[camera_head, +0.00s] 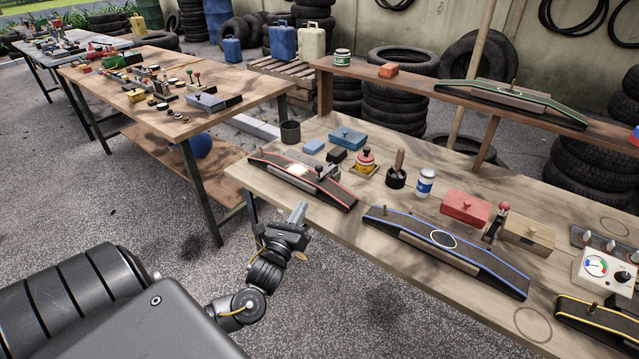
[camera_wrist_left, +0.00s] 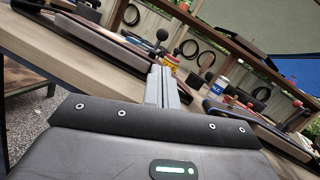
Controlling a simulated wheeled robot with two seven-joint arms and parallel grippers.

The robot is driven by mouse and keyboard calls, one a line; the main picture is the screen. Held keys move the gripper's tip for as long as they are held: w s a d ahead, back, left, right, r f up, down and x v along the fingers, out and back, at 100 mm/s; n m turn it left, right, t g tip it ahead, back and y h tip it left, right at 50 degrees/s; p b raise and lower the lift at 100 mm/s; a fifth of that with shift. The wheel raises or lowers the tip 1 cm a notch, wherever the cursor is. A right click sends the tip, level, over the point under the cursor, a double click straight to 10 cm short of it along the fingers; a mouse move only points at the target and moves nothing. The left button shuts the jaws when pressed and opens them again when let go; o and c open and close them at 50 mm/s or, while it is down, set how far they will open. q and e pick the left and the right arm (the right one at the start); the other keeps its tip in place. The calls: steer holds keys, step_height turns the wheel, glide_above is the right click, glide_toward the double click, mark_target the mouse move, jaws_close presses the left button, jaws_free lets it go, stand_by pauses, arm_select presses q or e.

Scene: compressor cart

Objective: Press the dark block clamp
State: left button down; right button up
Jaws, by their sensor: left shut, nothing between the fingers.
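A clamp with a dark ball knob (camera_head: 319,169) and a small grey block stands at the red-edged black ramp (camera_head: 270,168) on the wooden bench. In the left wrist view the dark ball knob (camera_wrist_left: 162,35) shows just beyond my fingertips. My left gripper (camera_head: 299,210) is shut and empty, in front of the bench's near edge, apart from the clamp. In the left wrist view its fingers (camera_wrist_left: 162,72) lie together. My right gripper is out of view.
A blue-edged ramp (camera_head: 450,243), a dark cup with a handle (camera_head: 396,178), a red-knobbed plunger (camera_head: 366,158), a white-blue can (camera_head: 425,183) and a red box (camera_head: 466,207) stand on the same bench. Another cluttered table (camera_head: 240,81) stands left. Open floor lies between them and me.

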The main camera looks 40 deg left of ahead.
arm_select(q)
steer(key=shift+s, duration=0.1)
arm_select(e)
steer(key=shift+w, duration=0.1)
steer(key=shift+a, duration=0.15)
arm_select(q)
glide_toward(320, 174)
steer(key=x, duration=0.4)
steer(key=shift+w+r+p, duration=0.1)
steer(key=shift+w+p, duration=0.25)
steer(key=shift+w, duration=0.05)
steer(key=shift+w+a+r, duration=0.15)
steer(key=shift+w+a, duration=0.05)
steer(key=shift+w, duration=0.5)
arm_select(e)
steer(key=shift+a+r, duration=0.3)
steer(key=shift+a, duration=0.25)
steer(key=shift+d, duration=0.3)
